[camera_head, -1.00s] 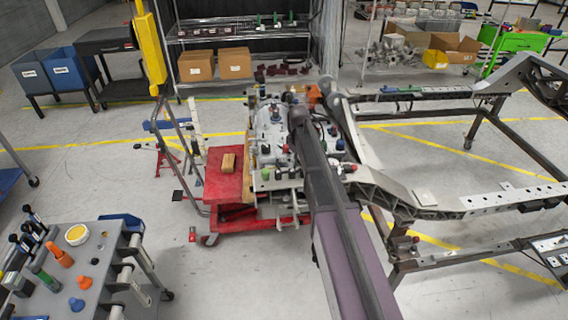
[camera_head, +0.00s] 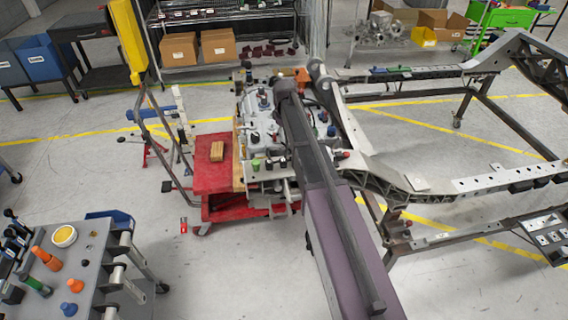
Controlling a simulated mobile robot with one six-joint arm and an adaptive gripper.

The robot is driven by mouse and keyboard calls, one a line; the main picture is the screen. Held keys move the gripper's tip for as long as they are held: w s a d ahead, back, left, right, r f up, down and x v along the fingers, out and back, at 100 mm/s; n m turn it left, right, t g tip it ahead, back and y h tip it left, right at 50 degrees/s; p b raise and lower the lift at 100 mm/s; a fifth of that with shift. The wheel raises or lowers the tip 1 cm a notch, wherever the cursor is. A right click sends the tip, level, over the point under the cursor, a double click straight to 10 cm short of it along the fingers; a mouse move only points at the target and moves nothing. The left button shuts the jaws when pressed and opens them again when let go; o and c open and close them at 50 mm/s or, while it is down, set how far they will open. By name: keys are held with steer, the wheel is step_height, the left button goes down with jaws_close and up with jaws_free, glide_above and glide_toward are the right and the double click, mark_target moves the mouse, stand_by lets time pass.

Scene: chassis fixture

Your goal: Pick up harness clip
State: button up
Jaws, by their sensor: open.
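No single part can be made out for certain as the harness clip. Small coloured parts sit on and around the grey metal assembly (camera_head: 256,128) on the red cart: a green part (camera_head: 256,164), a blue part (camera_head: 331,131) and a red part (camera_head: 345,155). A green part (camera_head: 399,70) also lies on the chassis rail (camera_head: 430,70). My dark and purple arm reaches from the bottom edge up over the assembly and covers its right side. My gripper cannot be made out; the far end of the arm hides that area.
The red cart (camera_head: 212,176) carries a small wooden block (camera_head: 216,151). The chassis frame (camera_head: 420,183) stands on the right. A grey tool cart (camera_head: 88,265) is at lower left, and a yellow post (camera_head: 128,38) at upper left. The floor between the tool cart and my arm is clear.

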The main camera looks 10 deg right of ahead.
mark_target(283, 160)
steer(key=shift+a+f+b, duration=0.1)
steer(key=shift+f+b, duration=3.95)
steer(key=shift+f, duration=0.15)
steer(key=shift+f, duration=0.15)
steer(key=shift+s+a+f+b, duration=0.1)
steer(key=shift+f+b, duration=2.35)
steer(key=shift+b, duration=0.15)
steer(key=c, duration=0.9)
